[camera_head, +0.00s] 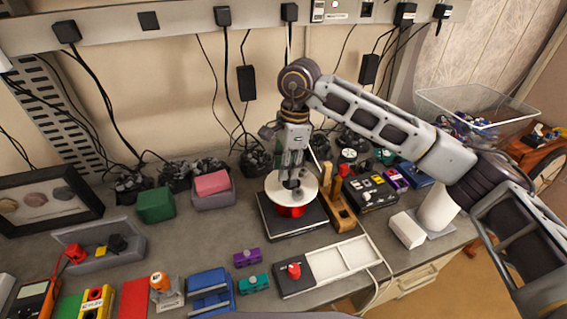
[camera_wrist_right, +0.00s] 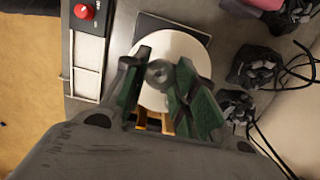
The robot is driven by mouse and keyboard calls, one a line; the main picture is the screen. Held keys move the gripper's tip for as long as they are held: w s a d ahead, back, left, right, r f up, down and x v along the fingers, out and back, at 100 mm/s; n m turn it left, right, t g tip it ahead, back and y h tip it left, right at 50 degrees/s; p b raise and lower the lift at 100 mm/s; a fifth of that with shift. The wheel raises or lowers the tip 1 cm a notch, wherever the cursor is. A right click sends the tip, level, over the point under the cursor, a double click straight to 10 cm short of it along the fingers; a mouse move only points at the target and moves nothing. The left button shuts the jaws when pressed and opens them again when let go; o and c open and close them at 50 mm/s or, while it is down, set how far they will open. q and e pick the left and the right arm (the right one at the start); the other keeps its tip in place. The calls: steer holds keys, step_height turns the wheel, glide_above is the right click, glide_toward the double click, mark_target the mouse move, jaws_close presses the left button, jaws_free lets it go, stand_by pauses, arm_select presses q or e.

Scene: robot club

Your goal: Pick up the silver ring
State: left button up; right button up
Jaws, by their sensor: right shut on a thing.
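My right gripper (camera_head: 291,184) points down over a round white disc (camera_head: 271,193) on a red base, which stands on a flat black box (camera_head: 270,227). In the right wrist view, the green fingers of the right gripper (camera_wrist_right: 163,70) are closed on a small grey round thing, the silver ring (camera_wrist_right: 157,74). The white disc (camera_wrist_right: 182,45) shows just behind it. I cannot tell whether the ring still touches the disc. In the head view the fingertips hide the ring. My left gripper is not in view.
A wooden stand (camera_head: 338,205) is close right of the disc. A white tray with a red knob (camera_head: 294,271) lies in front. A pink-topped grey box (camera_head: 213,190) and a green box (camera_head: 156,205) are to the left. Cables hang along the wall behind.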

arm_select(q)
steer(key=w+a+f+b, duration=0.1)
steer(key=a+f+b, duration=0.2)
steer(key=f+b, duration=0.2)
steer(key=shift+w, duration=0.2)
arm_select(e)
steer(key=s+d, duration=0.2)
steer(key=s, duration=0.5)
steer(key=s+d, duration=0.2)
steer(key=s, duration=0.5)
steer(key=shift+s+d, duration=0.25)
steer(key=shift+d, duration=0.1)
steer(key=shift+f, duration=0.1)
